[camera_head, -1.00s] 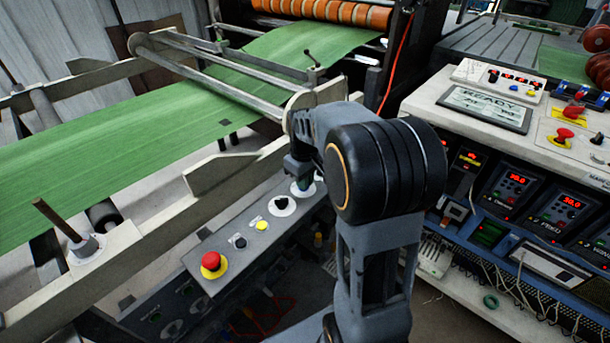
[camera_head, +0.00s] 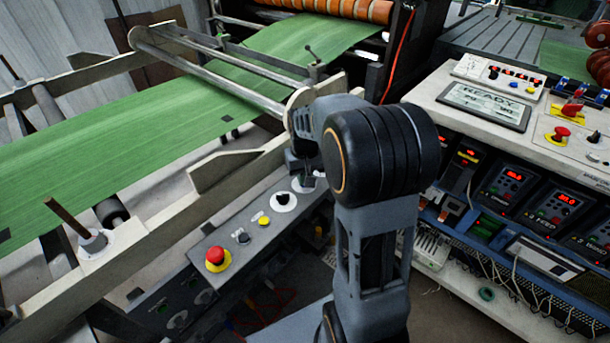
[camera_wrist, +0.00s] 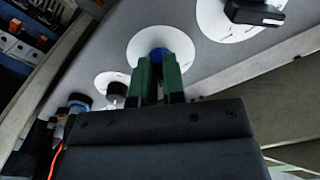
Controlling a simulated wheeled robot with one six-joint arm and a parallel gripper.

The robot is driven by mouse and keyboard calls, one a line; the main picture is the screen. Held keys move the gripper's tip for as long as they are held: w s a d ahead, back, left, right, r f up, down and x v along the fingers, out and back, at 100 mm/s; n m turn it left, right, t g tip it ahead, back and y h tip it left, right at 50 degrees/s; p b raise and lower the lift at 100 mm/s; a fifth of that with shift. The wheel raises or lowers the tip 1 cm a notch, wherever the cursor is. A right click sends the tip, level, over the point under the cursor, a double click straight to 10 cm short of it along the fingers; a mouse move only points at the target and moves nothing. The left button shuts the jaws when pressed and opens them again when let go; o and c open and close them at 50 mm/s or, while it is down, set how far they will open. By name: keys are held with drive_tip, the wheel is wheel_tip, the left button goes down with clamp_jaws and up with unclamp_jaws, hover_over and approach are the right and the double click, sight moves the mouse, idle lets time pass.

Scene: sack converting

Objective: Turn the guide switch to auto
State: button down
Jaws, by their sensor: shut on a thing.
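The control panel (camera_head: 236,228) slopes along the side of the machine frame. My gripper (camera_wrist: 158,68) has green fingers, shut on a small blue knob (camera_wrist: 158,51) in the wrist view. The knob sits on a round white plate (camera_wrist: 136,50), whose printed marks I cannot read.
A black knob (camera_head: 283,198) on a white plate, a yellow button (camera_head: 263,221) and a red emergency stop (camera_head: 215,256) share the panel. A green web (camera_head: 120,145) runs behind it. A console (camera_head: 485,105) reading READY stands at right.

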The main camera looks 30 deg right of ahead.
idle(0.3)
drive_tip(key=c, duration=1.2)
unclamp_jaws()
wheel_tip(320, 180, up, 14)
drive_tip(key=p, duration=0.2)
drive_tip(key=shift+f, duration=0.1)
drive_tip(key=s+a+r+t+p, duration=0.1)
drive_tip(key=s+a+r+p, duration=0.1)
drive_tip(key=s+a+p, duration=0.2)
drive_tip(key=s+a+r+n+t+p, duration=0.1)
drive_tip(key=s+a+r+t+p, duration=0.1)
drive_tip(key=s+p, duration=0.4)
drive_tip(key=shift+s+a+r+n+t+p, duration=0.4)
drive_tip(key=shift+s+a, duration=0.95)
drive_tip(key=shift+s, duration=1.05)
